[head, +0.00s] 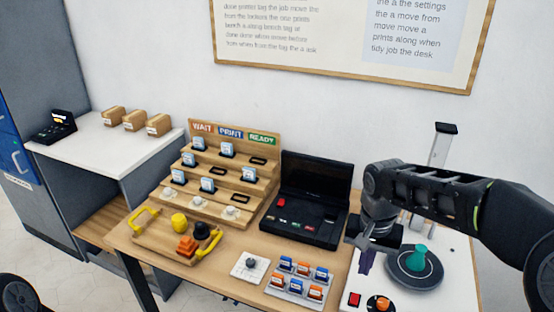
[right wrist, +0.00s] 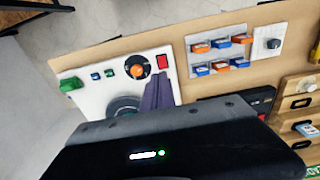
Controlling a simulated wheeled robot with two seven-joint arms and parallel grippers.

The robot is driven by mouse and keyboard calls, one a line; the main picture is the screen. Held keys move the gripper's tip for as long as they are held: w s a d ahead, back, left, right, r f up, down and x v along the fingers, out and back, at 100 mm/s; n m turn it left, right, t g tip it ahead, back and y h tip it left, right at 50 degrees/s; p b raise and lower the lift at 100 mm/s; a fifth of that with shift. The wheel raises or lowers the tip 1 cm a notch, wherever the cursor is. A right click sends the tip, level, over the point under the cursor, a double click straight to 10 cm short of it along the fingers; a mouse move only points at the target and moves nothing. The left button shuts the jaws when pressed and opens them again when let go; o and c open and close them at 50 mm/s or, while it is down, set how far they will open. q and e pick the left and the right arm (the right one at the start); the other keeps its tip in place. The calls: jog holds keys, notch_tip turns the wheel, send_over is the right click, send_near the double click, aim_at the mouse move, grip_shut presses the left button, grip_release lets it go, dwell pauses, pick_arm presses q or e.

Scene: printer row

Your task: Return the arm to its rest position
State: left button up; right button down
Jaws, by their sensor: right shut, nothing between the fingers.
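My right arm comes in from the right in the head view. Its gripper (head: 366,258) points down with its purple fingers together and nothing between them. It hangs at the left side of the white printer base (head: 385,297), left of the dark round plate (head: 402,283) that carries a teal printed piece (head: 419,256). In the right wrist view the purple fingers (right wrist: 158,92) show beside the red switch (right wrist: 163,62) and orange knob (right wrist: 137,70). Part of the round plate (right wrist: 122,104) is hidden by the gripper body. My left gripper is out of view.
A black open case (head: 303,222) stands left of the gripper. A tray of blue and orange tags (head: 297,279), a small knob box (head: 250,266) and a stepped wooden rack (head: 215,205) stand on the wooden table.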

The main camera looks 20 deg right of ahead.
jog(key=a+f, duration=0.3)
jog(key=f, duration=0.1)
jog(key=a+f+n+y, duration=0.1)
jog(key=a+f, duration=0.1)
jog(key=f, duration=0.1)
jog(key=w+a+f+n+y, duration=0.1)
jog(key=a+f, duration=0.2)
jog(key=f, duration=0.1)
jog(key=shift+w+a+f, duration=0.1)
jog(key=shift+a+f, duration=0.2)
jog(key=shift+f, duration=0.05)
jog(key=s+a+f+n+y, duration=0.1)
jog(key=s+a+f, duration=0.7)
jog(key=f, duration=0.3)
jog(key=s+a+f+n+y, duration=0.1)
jog(key=s+a+f+n, duration=0.1)
jog(key=s+a+f, duration=0.6)
notch_tip(320, 180, down, 3)
jog(key=shift+s+a+r+n+y, duration=0.1)
jog(key=shift+s+a+n+y, duration=0.2)
jog(key=shift+a, duration=0.25)
jog(key=c, duration=2.1)
grip_release()
